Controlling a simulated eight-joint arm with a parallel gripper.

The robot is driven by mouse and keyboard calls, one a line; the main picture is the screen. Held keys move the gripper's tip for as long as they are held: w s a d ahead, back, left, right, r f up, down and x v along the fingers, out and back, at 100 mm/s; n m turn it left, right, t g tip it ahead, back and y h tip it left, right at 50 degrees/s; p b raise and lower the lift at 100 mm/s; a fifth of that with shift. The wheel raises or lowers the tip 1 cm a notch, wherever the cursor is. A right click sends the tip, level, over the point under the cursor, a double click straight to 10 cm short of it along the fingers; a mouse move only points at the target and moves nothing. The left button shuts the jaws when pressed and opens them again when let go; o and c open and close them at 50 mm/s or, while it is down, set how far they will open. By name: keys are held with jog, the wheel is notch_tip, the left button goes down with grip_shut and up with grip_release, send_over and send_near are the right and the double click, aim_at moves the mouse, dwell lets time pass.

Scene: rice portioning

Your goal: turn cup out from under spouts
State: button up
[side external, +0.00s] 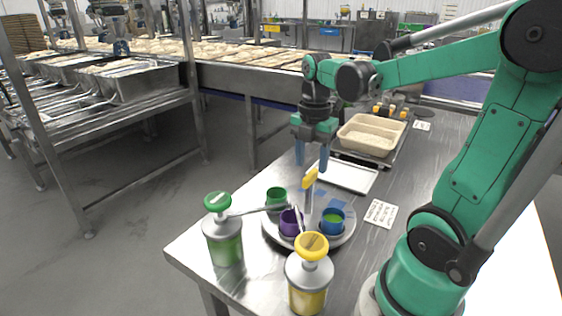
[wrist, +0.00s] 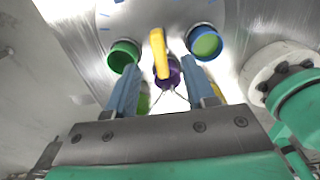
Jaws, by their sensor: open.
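A round metal turntable (side external: 270,232) carries a green cup (side external: 276,195), a purple cup (side external: 288,226) and a blue cup (side external: 332,222) with green inside. A yellow handle (side external: 310,179) stands up from the turntable. The purple cup sits where the thin spouts of the green-topped pump bottle (side external: 224,240) and the yellow-topped pump bottle (side external: 307,278) come together. My gripper (side external: 311,166) is open, pointing down just above the yellow handle. In the wrist view, the handle (wrist: 158,52) shows between the blue fingers (wrist: 161,66), with the purple cup (wrist: 172,78) behind it.
A white tray (side external: 349,176) lies behind the turntable. A beige tub (side external: 371,134) of pale grains stands further back. A printed card (side external: 381,213) lies to the right. The pump bottles stand close by at the table's front edge.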

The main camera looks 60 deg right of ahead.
jog(key=shift+r, duration=1.45)
jog(key=shift+a, duration=0.1)
jog(key=shift+w+a+f+m, duration=0.15)
jog(key=shift+a+m, duration=0.15)
jog(key=shift+m, duration=0.2)
jog(key=w+a+f+m+t, duration=0.2)
jog(key=a+m+t, duration=0.5)
jog(key=a+m, duration=0.5)
jog(key=m, duration=0.5)
jog(key=shift+w, duration=0.2)
